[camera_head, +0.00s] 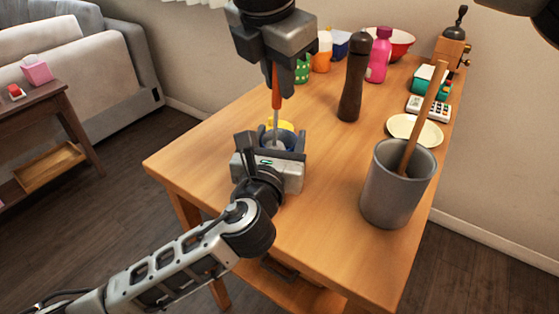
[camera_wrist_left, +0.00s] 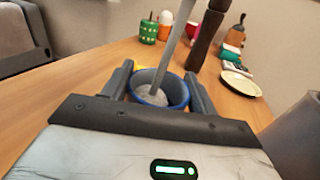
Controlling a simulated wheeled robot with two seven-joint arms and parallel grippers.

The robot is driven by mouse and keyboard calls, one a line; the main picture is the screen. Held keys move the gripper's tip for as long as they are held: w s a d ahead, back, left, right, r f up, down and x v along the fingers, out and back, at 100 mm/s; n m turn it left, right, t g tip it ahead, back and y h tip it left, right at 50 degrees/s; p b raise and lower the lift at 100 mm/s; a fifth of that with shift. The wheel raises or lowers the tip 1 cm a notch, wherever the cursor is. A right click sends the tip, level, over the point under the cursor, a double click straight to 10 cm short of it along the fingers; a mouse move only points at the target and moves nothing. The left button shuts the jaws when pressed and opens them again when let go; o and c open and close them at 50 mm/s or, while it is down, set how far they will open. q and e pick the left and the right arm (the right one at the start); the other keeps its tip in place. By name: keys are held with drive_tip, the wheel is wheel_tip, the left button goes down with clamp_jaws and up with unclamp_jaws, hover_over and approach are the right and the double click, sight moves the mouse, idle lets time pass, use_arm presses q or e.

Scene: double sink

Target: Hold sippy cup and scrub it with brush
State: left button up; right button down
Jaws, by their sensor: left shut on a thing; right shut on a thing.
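The sippy cup (camera_wrist_left: 156,99) is blue-rimmed and open at the top. In the head view only its upper part (camera_head: 268,145) shows between the jaws of my left gripper (camera_head: 270,142), which is shut on it above the wooden table. In the left wrist view the fingers of my left gripper (camera_wrist_left: 160,88) stand on both sides of the cup. My right gripper (camera_head: 277,72), above, is shut on the orange handle of the brush (camera_head: 277,98). The grey brush shaft (camera_wrist_left: 174,45) points down into the cup; its lower end is hidden inside.
On the wooden table (camera_head: 325,150), a tall grey container (camera_head: 388,205) with a wooden stick stands at the right. A dark brown mill (camera_head: 353,90), a cream plate (camera_head: 414,130) and a pink bottle (camera_head: 379,58) stand farther back. The table's left part is clear.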

use_arm(q)
drive_tip(key=shift+s+d, duration=0.1)
drive_tip(key=shift+d, duration=0.1)
use_arm(e)
drive_tip(key=shift+a+f, duration=0.1)
drive_tip(key=shift+f, duration=0.4)
drive_tip(key=shift+r, duration=4)
use_arm(q)
drive_tip(key=shift+a, duration=0.1)
use_arm(e)
drive_tip(key=shift+r, duration=2.1)
use_arm(q)
drive_tip(key=o, duration=1.1)
